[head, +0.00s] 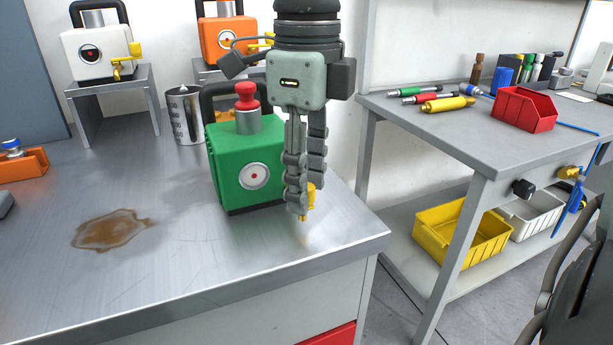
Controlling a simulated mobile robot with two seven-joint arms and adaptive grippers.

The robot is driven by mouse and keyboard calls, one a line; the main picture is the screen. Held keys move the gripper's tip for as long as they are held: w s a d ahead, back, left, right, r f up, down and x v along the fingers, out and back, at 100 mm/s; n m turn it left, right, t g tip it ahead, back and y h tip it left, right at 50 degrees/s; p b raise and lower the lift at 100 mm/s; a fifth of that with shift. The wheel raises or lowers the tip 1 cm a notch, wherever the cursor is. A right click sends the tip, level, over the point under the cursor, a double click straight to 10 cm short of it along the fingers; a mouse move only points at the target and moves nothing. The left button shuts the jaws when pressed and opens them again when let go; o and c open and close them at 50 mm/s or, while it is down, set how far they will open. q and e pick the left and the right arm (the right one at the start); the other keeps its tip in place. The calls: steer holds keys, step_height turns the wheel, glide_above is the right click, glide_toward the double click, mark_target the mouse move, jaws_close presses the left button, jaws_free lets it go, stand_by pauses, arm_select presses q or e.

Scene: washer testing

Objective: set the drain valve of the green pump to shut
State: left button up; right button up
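The green pump (238,155) stands on the steel bench, with a black handle, a red knob on top and a round white gauge with a red dot on its front. Its yellow drain valve (311,194) is low on its right side, mostly hidden behind my fingers. My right gripper (304,195) points straight down at the valve, beside the pump. Its two fingers overlap in this view, so whether they grip the valve or stand open around it cannot be told. The valve handle's position is not clear. My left gripper is not in view.
A brown puddle (112,230) lies on the steel bench (200,285). A metal cup (185,115) stands behind the green pump. A white pump (98,52) and an orange pump (225,38) stand on small stands at the back. A grey side table (440,125) with tools is at the right.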

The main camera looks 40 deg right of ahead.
steer(key=shift+c, duration=0.6)
jaws_close()
